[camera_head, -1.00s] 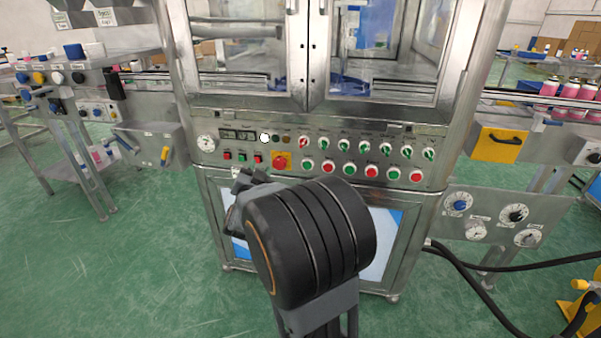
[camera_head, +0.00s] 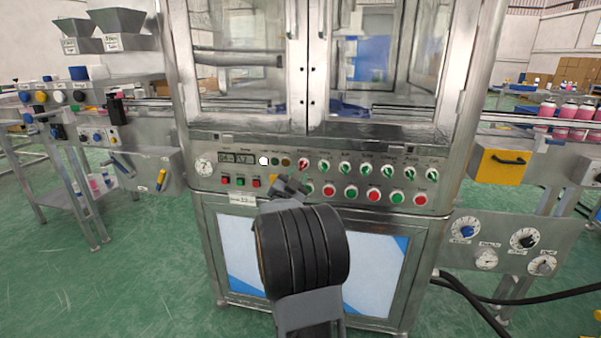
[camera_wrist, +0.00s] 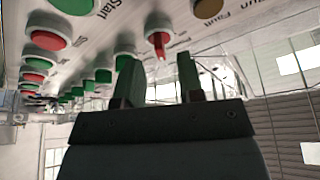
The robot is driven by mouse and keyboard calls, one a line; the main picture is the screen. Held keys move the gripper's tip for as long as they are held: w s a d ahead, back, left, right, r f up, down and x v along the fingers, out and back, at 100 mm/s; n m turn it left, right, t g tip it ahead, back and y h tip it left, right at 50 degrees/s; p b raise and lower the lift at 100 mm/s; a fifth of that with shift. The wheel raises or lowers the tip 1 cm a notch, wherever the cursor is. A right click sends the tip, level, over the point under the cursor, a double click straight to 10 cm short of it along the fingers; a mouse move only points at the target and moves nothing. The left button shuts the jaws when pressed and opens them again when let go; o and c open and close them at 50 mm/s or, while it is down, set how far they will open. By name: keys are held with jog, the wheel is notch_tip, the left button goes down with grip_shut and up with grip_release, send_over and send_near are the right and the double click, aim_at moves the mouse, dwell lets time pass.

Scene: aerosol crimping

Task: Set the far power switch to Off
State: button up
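The steel machine's control panel (camera_head: 215,183) faces me. A row of turn switches runs along its upper part: one red switch (camera_head: 303,164) at the left end, then several green switches (camera_head: 345,168) to the right. Their labels are too small to read, so I cannot tell which is the far power switch. My gripper (camera_head: 288,187) is just below and left of the red switch in the head view. In the wrist view my gripper (camera_wrist: 160,65) is open and empty. The red switch (camera_wrist: 158,42) shows between and just beyond its fingertips, with no clear contact.
Push buttons (camera_head: 350,192) line the panel below the switches. Lamps (camera_head: 275,161) and a display (camera_head: 237,158) sit to the left. Glass doors (camera_head: 385,60) are above. A dial plate (camera_head: 503,243) stands at right, with a black hose (camera_head: 480,297) below. Green floor (camera_head: 130,275) is open at left.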

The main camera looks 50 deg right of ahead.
aim_at(302, 168)
jog(key=shift+x, duration=1.5)
grip_shut()
